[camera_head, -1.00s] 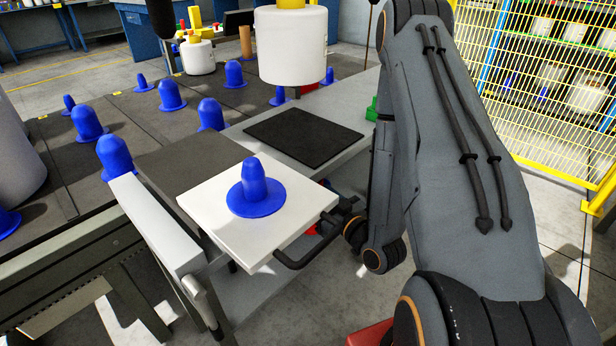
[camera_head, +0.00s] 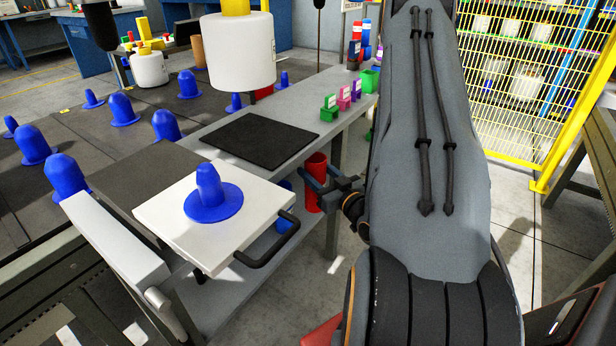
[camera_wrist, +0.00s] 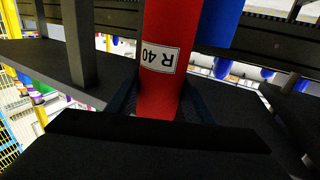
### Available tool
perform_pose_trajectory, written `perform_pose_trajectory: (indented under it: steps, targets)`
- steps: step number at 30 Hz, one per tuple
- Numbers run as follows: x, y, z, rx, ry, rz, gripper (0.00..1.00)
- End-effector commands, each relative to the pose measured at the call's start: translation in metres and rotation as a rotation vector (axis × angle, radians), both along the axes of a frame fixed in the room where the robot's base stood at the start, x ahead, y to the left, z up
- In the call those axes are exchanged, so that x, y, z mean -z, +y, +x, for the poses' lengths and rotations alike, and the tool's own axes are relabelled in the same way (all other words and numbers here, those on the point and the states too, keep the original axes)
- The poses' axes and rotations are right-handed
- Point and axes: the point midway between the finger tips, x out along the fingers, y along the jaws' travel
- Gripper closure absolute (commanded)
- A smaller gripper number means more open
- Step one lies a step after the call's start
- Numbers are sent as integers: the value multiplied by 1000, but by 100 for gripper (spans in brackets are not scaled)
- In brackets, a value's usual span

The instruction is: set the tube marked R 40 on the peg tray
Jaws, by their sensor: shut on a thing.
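The red tube (camera_head: 316,168) stands upright in the head view, right of the tray and beside the grey table. Its label, reading R 40, shows upside down on the tube in the wrist view (camera_wrist: 162,35). My gripper (camera_head: 322,184) is shut on this tube, with a finger on each side in the wrist view. The peg tray (camera_head: 160,215) is a white square plate with a black handle and one blue peg (camera_head: 208,190) in its middle. The peg is bare. The tube's lower end is hard to make out.
A blue tube (camera_wrist: 219,22) is close beside the red one. The tray's handle (camera_head: 272,248) juts out towards my gripper. A black mat (camera_head: 260,140) lies bare on the grey table (camera_head: 325,110). Small coloured blocks (camera_head: 343,97) stand at its back. A yellow fence (camera_head: 510,80) is at right.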

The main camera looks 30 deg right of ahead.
Motion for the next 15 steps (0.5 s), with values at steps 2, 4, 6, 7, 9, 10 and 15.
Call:
perform_pose_trajectory:
  steps: [2,4,6,7,9,10,15]
  targets:
    - [0,0,0,-1,0,0,75]
    - [0,0,0,-1,0,0,75]
    - [0,1,0,-1,0,0,75]
    - [0,1,0,-1,0,0,75]
    - [-1,1,-1,-2,0,1,75]
    - [-1,0,1,-3,-1,0,75]
    - [0,-5,17,-5,-2,-2,75]
